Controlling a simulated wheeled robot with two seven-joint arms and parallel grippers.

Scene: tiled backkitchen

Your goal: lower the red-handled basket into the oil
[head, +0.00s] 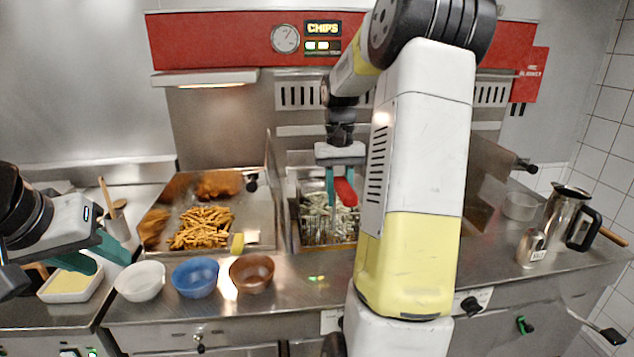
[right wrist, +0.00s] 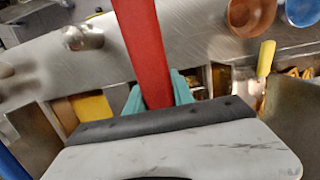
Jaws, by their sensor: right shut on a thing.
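The red handle (head: 346,191) of the basket is between the teal fingers of my right gripper (head: 343,187), which is shut on it. In the right wrist view the handle (right wrist: 143,45) runs up and away from between the fingers (right wrist: 158,92). The wire basket (head: 325,228) holds pale chips and sits at the opening of the fryer vat (head: 294,215). I cannot tell how deep it is, and the oil is not clearly visible. My arm hides the vat's right side. My left gripper (head: 98,258) is open and empty above the left counter.
Left of the vat is a tray of golden fries (head: 203,228). White (head: 140,281), blue (head: 194,278) and brown (head: 252,273) bowls line the front counter. A butter dish (head: 70,287) is near my left gripper. A steel jug (head: 566,215) and a salt shaker (head: 532,247) stand right.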

